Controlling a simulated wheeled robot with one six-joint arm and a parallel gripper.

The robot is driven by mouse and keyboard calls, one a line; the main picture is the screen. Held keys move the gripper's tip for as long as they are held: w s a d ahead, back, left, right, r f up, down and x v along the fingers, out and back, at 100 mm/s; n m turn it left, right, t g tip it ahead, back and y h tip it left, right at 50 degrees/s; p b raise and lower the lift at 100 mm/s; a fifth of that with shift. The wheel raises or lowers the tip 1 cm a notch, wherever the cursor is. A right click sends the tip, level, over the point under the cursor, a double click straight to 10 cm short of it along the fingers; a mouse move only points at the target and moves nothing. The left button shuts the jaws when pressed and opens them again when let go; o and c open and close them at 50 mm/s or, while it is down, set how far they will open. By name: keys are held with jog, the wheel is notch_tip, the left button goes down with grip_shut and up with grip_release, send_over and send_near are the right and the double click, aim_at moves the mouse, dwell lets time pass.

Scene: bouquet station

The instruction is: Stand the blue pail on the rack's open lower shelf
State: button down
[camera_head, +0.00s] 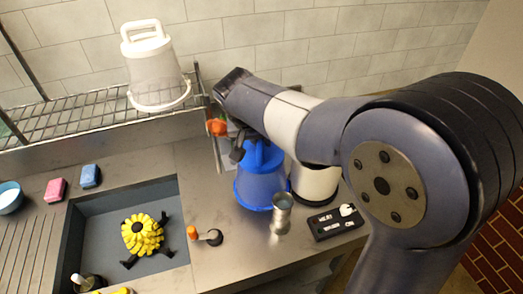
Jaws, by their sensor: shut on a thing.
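My arm hides part of the pail's upper right, and the exact grip is hard to see. I cannot tell whether the pail touches the counter. The rack's wire shelf (65,115) runs along the wall at the upper left, higher than the counter. A white pail (155,72) stands at its right end.
A white canister (315,184), a metal cup (282,212) and a black tray (336,224) stand close right of the pail. An orange object (217,127) is beside my gripper. The sink (95,225) holds a yellow object. The shelf left of the white pail is clear.

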jog(key=shift+f, duration=2.1)
jog(key=shift+f, duration=0.2)
jog(key=c, duration=1.4)
grip_release()
jog(key=shift+r, duration=0.1)
